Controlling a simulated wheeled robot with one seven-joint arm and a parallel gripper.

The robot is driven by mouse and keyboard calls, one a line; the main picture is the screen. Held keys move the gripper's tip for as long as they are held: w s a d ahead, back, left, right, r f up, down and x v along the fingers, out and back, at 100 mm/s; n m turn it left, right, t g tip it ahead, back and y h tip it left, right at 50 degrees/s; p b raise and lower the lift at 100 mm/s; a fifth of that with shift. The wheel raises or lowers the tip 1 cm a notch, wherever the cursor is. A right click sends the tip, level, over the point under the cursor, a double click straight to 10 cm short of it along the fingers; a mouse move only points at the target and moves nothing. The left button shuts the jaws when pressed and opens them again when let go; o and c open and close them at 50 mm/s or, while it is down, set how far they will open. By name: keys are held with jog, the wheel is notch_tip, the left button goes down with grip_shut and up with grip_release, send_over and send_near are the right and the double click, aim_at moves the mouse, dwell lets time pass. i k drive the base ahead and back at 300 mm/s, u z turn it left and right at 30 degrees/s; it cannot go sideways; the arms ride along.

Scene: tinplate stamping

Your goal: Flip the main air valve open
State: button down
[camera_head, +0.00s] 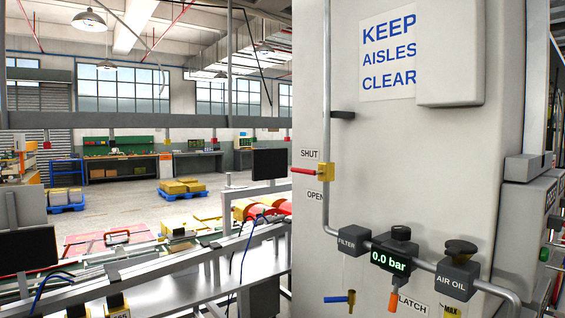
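The main air valve (325,172) is a small yellow block on the grey vertical air pipe (327,120) in the head view. Its red lever (304,170) sticks out level to the left. A SHUT label (309,155) sits just above the lever, and an OPEN label (314,195) sits below it, partly hidden by the pipe. A gauge (389,260) lower on the pipe reads 0.0 bar. My gripper is not in view.
A filter (350,241) and an air oil unit (457,272) sit on the pipe beside the gauge. A blue-and-yellow handle (340,298) and an orange latch piece (393,301) hang below. A metal-framed conveyor (190,270) and a dark screen (270,163) stand to the left.

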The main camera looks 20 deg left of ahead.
aim_at(293, 170)
jog(key=u, duration=0.6)
jog(key=i, duration=0.7)
jog(key=u, duration=1.2)
jog(key=i, duration=0.4)
jog(key=u, duration=0.35)
